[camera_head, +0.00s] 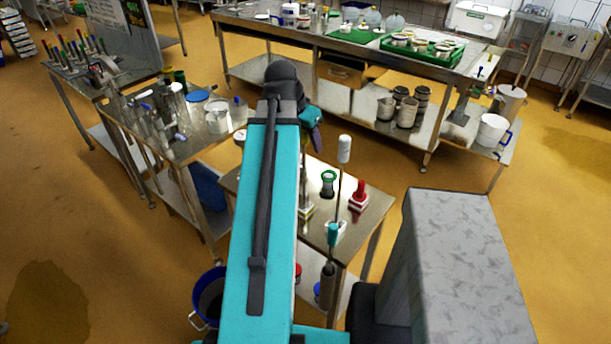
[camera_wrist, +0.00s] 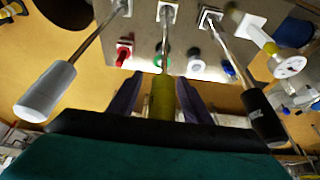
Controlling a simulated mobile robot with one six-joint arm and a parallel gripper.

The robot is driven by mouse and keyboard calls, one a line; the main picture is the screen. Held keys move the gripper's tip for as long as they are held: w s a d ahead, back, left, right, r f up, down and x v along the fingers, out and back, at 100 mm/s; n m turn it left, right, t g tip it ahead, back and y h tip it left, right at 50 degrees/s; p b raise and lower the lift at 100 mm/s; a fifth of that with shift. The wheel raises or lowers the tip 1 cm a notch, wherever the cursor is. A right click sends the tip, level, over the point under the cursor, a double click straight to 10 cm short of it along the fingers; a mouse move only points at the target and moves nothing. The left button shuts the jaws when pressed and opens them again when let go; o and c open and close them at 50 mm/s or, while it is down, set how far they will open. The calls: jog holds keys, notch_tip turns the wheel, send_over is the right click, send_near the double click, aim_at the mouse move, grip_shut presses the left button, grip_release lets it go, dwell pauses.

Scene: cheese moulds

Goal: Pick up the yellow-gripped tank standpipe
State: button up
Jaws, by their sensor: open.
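The yellow-gripped tank standpipe (camera_wrist: 163,98) shows in the wrist view, its yellow grip between the two purple fingers of my gripper (camera_wrist: 159,88). The fingers are open, with a gap visible on each side of the grip. Its metal rod runs up to a white square base at the top of the picture. In the head view, one purple finger of my gripper (camera_head: 317,138) shows beyond the arm's end. I cannot make out the yellow grip there; my arm covers that area. A white-gripped standpipe (camera_wrist: 46,92) stands left and a black-gripped one (camera_wrist: 262,115) right.
The small steel table (camera_head: 374,213) holds the standpipes, a red-handled item (camera_head: 359,192) and a green-rimmed item (camera_head: 328,180). The white grip (camera_head: 344,148) rises beside my arm. A gauge (camera_wrist: 289,67) lies far right in the wrist view. A blue bucket (camera_head: 205,300) stands on the floor.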

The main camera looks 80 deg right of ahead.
jog(key=shift+d+f, duration=0.1)
jog(key=shift+f, duration=0.2)
dwell(0.4)
grip_shut()
